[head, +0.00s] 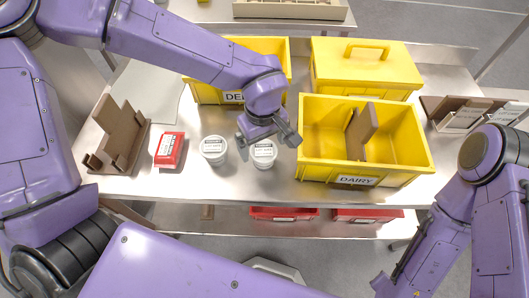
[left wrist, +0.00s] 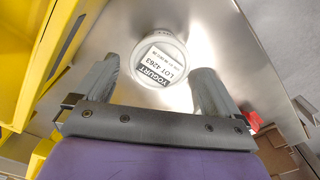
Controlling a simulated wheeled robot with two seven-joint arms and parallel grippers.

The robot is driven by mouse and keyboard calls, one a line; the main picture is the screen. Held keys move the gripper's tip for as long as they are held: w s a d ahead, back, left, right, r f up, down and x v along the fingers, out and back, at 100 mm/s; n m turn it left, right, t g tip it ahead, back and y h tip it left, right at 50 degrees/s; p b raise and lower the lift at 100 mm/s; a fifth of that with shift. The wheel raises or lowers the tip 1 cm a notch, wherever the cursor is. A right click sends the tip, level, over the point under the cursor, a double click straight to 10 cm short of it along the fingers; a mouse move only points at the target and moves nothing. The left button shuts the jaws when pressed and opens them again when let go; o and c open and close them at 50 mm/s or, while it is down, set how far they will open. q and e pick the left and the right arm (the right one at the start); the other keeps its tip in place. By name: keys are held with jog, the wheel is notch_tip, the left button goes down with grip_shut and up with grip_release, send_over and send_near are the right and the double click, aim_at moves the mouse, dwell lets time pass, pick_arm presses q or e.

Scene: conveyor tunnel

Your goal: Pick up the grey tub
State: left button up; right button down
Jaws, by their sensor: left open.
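Two pale grey-white tubs with round lids and printed labels stand side by side on the metal table in the head view, a left tub (head: 214,151) and a right tub (head: 264,154). My left gripper (head: 267,141) is open just above the right tub, its fingers to either side of it. In the left wrist view a tub labelled YOGURT (left wrist: 162,58) lies ahead between the spread fingers of the left gripper (left wrist: 155,82), with nothing held. The head view shows my right arm, but its gripper is not visible.
A yellow bin marked DAIRY (head: 357,180) stands right of the tubs. A lidded yellow box (head: 365,65) and another yellow bin (head: 285,65) are behind. A red box (head: 170,150) and brown holder (head: 122,135) stand left. Red containers (head: 284,213) sit below the table's front edge.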

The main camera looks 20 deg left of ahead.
aim_at(264, 149)
pick_arm(q)
notch_tip(264, 149, down, 5)
jog(key=c, duration=1)
jog(key=shift+w+r, duration=0.1)
jog(key=shift+r, duration=0.4)
jog(key=r, duration=0.3)
jog(key=shift+s, duration=0.25)
jog(key=s+a+r+b, duration=0.1)
jog(key=s+r, duration=0.2)
jog(key=s, duration=0.1)
jog(key=s+a+r+b, duration=0.2)
jog(key=s+r, duration=0.1)
jog(key=s, duration=0.1)
jog(key=s+a+r+b, duration=0.1)
jog(key=s+a+r, duration=0.1)
jog(key=s+r, duration=0.1)
jog(key=shift+s+a+b, duration=0.2)
jog(key=shift+s+b, duration=0.2)
jog(key=shift+s, duration=0.45)
